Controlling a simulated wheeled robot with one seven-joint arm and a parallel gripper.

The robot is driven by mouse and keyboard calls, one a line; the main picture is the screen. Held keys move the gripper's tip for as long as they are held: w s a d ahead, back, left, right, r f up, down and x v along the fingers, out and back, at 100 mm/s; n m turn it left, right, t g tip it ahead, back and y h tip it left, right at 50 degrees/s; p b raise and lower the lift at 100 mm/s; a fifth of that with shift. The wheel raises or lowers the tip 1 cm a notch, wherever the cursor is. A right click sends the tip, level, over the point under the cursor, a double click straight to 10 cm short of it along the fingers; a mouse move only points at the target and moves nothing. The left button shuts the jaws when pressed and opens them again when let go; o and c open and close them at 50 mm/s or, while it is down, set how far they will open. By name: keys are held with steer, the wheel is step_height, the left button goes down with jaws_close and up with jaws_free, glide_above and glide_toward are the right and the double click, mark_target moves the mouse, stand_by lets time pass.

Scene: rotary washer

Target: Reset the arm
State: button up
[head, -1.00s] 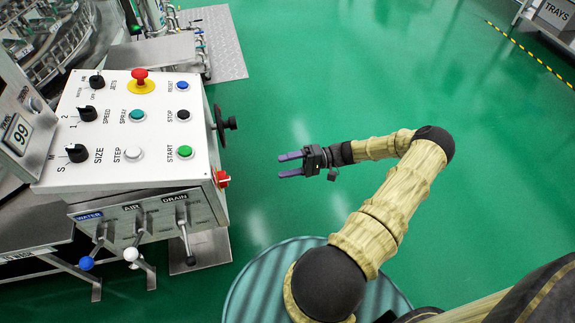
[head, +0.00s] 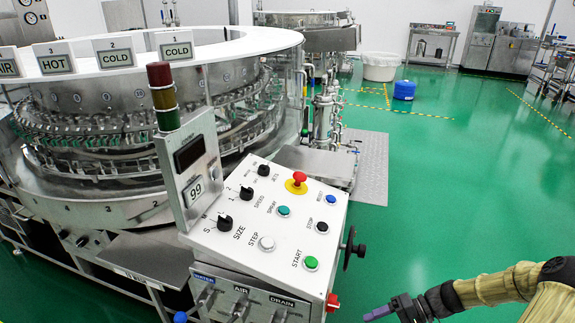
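My gripper (head: 385,311) shows at the bottom edge of the head view, right of the control panel. Its dark body and one purple finger are in view; the rest is cut off by the picture's edge. It appears apart from the panel, with green floor around it. My arm reaches in from the lower right corner. I cannot tell from this frame whether the fingers are apart.
The control panel (head: 240,249) stands left of my gripper, with a red switch (head: 333,303) and a black handwheel (head: 353,250) on its right side. The rotary washer (head: 150,130) is behind it. Green floor (head: 450,200) lies open to the right.

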steer(key=s+a+r+n+t+h, duration=0.1)
steer(key=s+a+r+h, duration=0.1)
steer(key=a+r+h, duration=0.3)
steer(key=s+a+r+t+h, duration=0.1)
steer(key=s+r+h, duration=0.2)
steer(key=r, duration=0.4)
steer(key=s+a+r+n+t+h, duration=0.1)
steer(key=s+a+r+h, duration=0.1)
steer(key=a+r+h, duration=0.3)
step_height(320, 180, up, 29)
steer(key=d+p, duration=0.1)
steer(key=p, duration=2.6)
steer(key=shift+s+d+t+y+p, duration=0.15)
steer(key=shift+d+t+y+p, duration=0.15)
steer(key=shift+d+p, duration=0.1)
steer(key=shift+f, duration=0.1)
